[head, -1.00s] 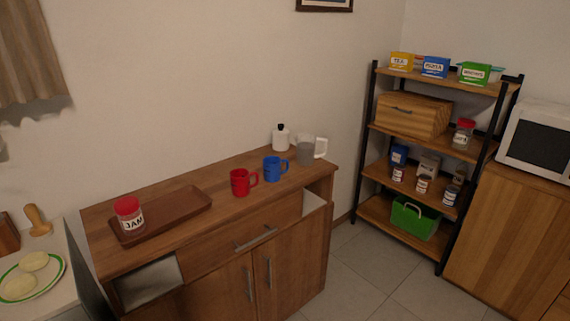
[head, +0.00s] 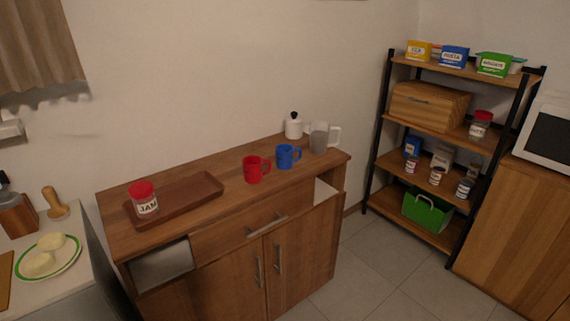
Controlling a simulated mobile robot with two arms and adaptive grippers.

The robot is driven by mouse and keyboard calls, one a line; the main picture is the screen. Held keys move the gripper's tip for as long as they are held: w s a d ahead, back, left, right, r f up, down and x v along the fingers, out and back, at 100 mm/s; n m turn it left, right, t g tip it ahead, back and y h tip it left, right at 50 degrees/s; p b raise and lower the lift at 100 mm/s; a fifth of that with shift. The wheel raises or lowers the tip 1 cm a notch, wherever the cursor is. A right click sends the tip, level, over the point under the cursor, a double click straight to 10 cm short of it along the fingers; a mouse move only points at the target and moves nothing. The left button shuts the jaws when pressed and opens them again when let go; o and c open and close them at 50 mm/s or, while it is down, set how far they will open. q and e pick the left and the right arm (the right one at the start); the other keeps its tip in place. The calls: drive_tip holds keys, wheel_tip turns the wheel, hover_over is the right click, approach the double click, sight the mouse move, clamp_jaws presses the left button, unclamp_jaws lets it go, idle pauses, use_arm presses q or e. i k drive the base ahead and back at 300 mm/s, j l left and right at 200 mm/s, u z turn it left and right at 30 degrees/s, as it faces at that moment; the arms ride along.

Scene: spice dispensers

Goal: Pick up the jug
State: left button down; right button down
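A grey, see-through jug (head: 318,138) with a white handle on its right side stands upright at the right end of the wooden cabinet top (head: 222,212). A blue mug (head: 285,157) stands just left of it, and a white pot with a black knob (head: 293,126) stands behind and to its left. Neither of my grippers shows in the head view.
A red mug (head: 252,170) stands left of the blue one. A shelf rack (head: 447,236) stands right, beyond clear floor (head: 372,262). A counter with a plate (head: 72,262) is at the left.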

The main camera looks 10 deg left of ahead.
sight(318, 131)
drive_tip(key=i+l+u, duration=0.1)
drive_tip(key=u, duration=0.25)
drive_tip(key=i+l+u, duration=0.15)
drive_tip(key=u, duration=0.2)
drive_tip(key=i+l+u, duration=0.25)
drive_tip(key=u, duration=0.15)
